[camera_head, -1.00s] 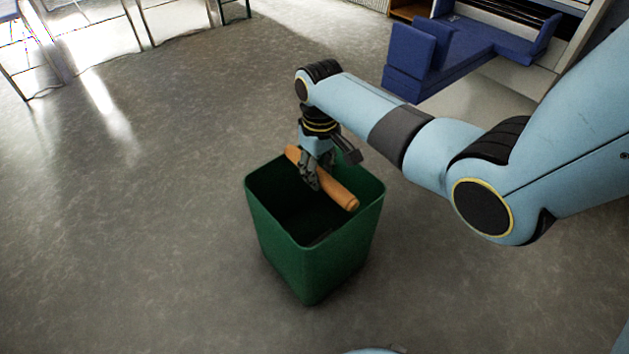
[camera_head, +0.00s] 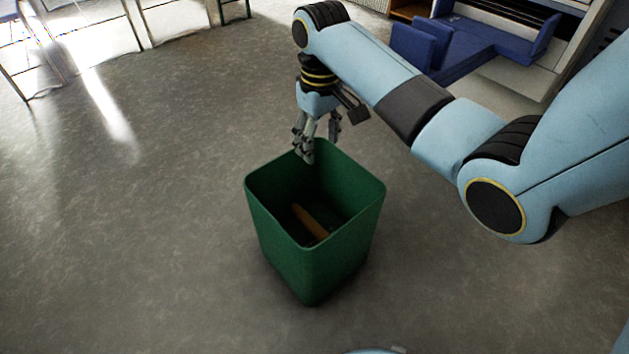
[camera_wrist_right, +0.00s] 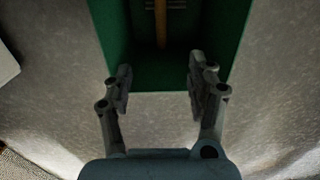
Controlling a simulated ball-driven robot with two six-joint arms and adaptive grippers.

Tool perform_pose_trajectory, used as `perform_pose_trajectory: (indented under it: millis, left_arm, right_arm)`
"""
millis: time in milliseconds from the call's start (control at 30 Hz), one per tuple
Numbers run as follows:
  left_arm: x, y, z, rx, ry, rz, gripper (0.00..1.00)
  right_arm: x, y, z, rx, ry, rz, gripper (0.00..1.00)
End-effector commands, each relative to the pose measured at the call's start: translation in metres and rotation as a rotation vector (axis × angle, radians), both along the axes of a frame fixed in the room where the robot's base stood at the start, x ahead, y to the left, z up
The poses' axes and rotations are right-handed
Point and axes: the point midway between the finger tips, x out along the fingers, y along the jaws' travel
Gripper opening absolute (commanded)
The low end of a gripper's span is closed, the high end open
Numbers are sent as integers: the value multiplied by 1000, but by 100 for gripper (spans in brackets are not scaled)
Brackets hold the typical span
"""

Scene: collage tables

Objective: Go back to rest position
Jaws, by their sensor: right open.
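My right gripper (camera_head: 318,148) is open and empty, just above the far rim of the green bin (camera_head: 312,266). In the right wrist view its two fingers (camera_wrist_right: 158,90) stand apart with nothing between them. A brown-orange stick-like object (camera_head: 309,222) lies inside the bin, partly hidden by the near wall. It also shows in the right wrist view (camera_wrist_right: 161,24), deep in the bin and apart from the fingers. My left gripper is not in view.
A blue seat-like piece of furniture (camera_head: 470,55) stands at the back right beside a pale cabinet. Pale tables or panels (camera_head: 90,38) stand at the back left. The grey floor (camera_head: 130,230) around the bin is clear.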

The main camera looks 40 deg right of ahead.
Motion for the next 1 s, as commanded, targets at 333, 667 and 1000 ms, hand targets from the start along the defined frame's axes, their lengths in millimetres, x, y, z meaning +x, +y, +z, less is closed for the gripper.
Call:
perform_pose_trajectory:
  millis: [333, 667, 1000]
  left_arm:
    - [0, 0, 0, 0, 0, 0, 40]
    - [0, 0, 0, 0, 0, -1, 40]
    - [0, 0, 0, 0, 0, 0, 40]
  right_arm:
    - [0, 0, 30, 0, 1, 0, 57]
    - [0, 0, 30, 0, 1, 0, 57]
    - [-112, 8, -40, 9, 188, 7, 57]
